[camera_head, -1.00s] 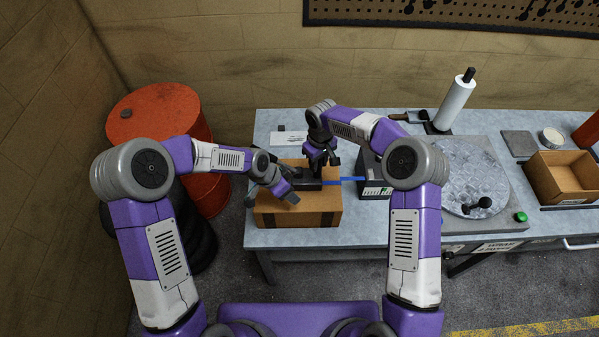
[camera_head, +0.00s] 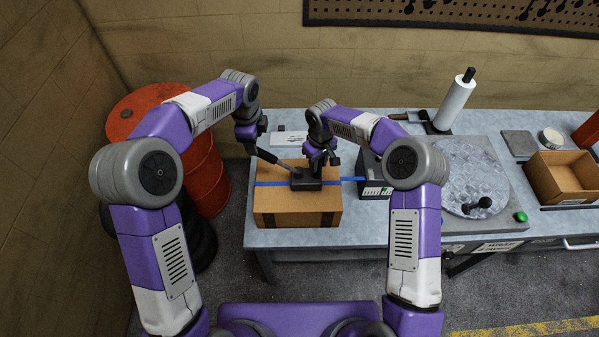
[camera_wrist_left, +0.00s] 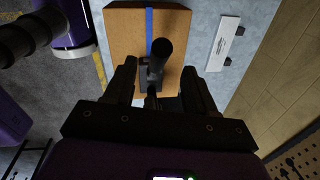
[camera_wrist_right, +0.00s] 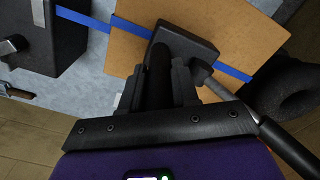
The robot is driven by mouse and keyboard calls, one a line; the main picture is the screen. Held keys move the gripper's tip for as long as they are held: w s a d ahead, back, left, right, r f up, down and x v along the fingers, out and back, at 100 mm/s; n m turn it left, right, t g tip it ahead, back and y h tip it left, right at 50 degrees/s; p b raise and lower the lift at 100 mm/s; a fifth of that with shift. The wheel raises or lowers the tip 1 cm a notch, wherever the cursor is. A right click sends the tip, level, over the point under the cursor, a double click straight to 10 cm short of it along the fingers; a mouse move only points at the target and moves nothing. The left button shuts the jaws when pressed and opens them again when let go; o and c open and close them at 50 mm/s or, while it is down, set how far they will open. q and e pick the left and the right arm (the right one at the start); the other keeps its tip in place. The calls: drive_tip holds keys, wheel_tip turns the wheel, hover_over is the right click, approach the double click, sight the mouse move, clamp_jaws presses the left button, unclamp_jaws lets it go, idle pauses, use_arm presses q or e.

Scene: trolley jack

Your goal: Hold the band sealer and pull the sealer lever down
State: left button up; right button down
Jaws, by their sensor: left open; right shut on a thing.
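The black band sealer (camera_head: 306,183) sits on the cardboard box (camera_head: 295,208), on the blue band (camera_head: 270,183). My right gripper (camera_head: 319,158) is shut on the sealer's black upright grip; the right wrist view shows the fingers closed on it and the sealer body (camera_wrist_right: 188,42) below. The sealer lever (camera_head: 284,163) slants up to the left from the sealer, its dark handle end highest. My left gripper (camera_head: 254,143) is open at that handle end. In the left wrist view the lever's end (camera_wrist_left: 163,48) shows between the parted fingers; contact cannot be told.
The box stands on a grey workbench (camera_head: 350,225). A dark machine (camera_head: 373,178) with the band running to it stands right of the box. A turntable (camera_head: 470,180) and an open carton (camera_head: 562,180) lie further right. An orange drum (camera_head: 207,175) stands left of the bench.

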use_arm(q)
drive_tip(key=f, duration=0.5)
drive_tip(key=w+f, duration=0.1)
drive_tip(key=f, duration=0.2)
drive_tip(key=shift+w+d+f, duration=0.1)
drive_tip(key=shift+f, duration=0.15)
clamp_jaws()
